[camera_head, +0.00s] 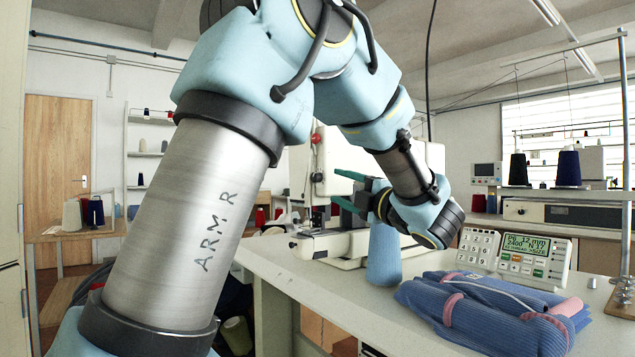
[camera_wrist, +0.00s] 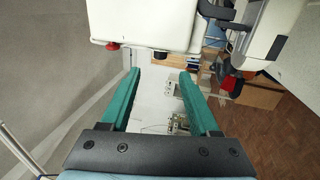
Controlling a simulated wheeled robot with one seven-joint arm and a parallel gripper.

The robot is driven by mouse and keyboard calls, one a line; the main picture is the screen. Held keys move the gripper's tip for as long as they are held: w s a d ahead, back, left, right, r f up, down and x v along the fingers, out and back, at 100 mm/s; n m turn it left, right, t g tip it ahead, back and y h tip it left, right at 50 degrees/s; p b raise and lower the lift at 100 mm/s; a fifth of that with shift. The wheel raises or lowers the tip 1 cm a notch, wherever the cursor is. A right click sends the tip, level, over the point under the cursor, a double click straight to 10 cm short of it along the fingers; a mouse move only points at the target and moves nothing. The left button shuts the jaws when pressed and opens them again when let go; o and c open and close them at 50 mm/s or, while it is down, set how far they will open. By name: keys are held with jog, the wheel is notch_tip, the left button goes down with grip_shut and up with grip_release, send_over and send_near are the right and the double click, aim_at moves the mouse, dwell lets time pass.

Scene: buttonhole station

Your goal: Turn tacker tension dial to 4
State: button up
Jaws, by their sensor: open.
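The white tacker machine (camera_head: 350,150) stands on the table in the middle of the head view, partly hidden by my arm. A red knob (camera_head: 315,138) sits high on its front end, with a small dark knob (camera_head: 316,177) below it. In the wrist view the white machine head (camera_wrist: 150,22) fills the top, with a red knob (camera_wrist: 112,46) and a dark knob (camera_wrist: 160,56) at its edge. I cannot tell for sure which is the tension dial, and no dial number is readable. My gripper (camera_head: 337,188) has its green fingers open and empty, pointing at the machine's front; it also shows in the wrist view (camera_wrist: 159,75).
A blue cone (camera_head: 384,255) stands on the table below my wrist. Folded blue knitwear (camera_head: 490,305) lies at the front right, before a control box with a lit display (camera_head: 525,246) and a keypad (camera_head: 479,247). Thread cones (camera_head: 569,168) stand at the back right.

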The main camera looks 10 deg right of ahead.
aim_at(318, 179)
jog(key=x, duration=0.8)
jog(key=shift+w+a+r, duration=0.1)
grip_shut()
dwell(0.4)
